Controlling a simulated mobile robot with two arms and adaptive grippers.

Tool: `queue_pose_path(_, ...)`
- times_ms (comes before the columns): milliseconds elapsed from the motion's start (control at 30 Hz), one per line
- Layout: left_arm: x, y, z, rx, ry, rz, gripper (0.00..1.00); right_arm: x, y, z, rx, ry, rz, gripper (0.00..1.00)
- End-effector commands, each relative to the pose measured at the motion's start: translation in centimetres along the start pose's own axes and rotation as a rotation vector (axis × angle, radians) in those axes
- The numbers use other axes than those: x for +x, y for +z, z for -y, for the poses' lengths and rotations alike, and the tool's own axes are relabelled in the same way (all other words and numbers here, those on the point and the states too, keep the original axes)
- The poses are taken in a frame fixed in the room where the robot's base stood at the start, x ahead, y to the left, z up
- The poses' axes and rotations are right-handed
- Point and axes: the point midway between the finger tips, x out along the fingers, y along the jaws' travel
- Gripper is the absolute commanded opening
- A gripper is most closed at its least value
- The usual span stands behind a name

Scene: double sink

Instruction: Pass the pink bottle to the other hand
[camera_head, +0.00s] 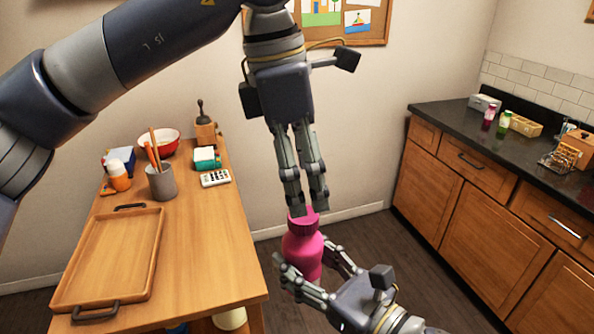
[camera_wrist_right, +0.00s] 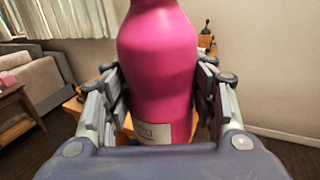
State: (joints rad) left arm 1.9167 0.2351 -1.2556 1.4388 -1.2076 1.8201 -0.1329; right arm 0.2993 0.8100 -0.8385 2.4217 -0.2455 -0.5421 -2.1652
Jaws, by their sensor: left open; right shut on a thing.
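The pink bottle (camera_head: 303,247) is upright in the air, to the right of the wooden table. It also fills the middle of the right wrist view (camera_wrist_right: 158,62), with a pale label near its base. My right gripper (camera_head: 312,272) is shut on the bottle's body from below right, one finger on each side. My left gripper (camera_head: 305,208) points down from above, its fingers open at the bottle's cap. The left fingertips partly cover the cap, and I cannot tell whether they touch it.
A dark counter (camera_head: 465,116) with drawers stands at right. Open floor lies between them.

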Motion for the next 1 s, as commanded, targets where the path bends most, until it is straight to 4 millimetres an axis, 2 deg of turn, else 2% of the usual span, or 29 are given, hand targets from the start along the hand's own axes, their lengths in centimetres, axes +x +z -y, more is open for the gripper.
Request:
queue_pose_path(100,0.0,-0.5,-0.1,0.001,0.027,-0.028,0.76,0.0,0.0,0.0,0.0,0.0,0.001,0.28)
queue_pose_path(233,1.4,-0.6,-0.2,0.001,0.027,-0.031,0.76,0.0,0.0,0.0,0.0,0.0,0.001,0.28)
queue_pose_path(700,9.7,-0.7,-0.4,0.001,0.025,-0.026,0.76,0.0,0.1,0.0,0.0,0.0,0.001,0.28)
queue_pose_path(833,10.9,-0.8,-0.4,0.001,0.026,-0.026,0.76,0.0,0.1,0.0,0.0,0.0,0.001,0.28)
queue_pose_path(1000,11.6,-0.8,-0.4,0.002,0.027,-0.025,0.76,0.0,0.0,0.0,0.0,0.0,0.001,0.28)
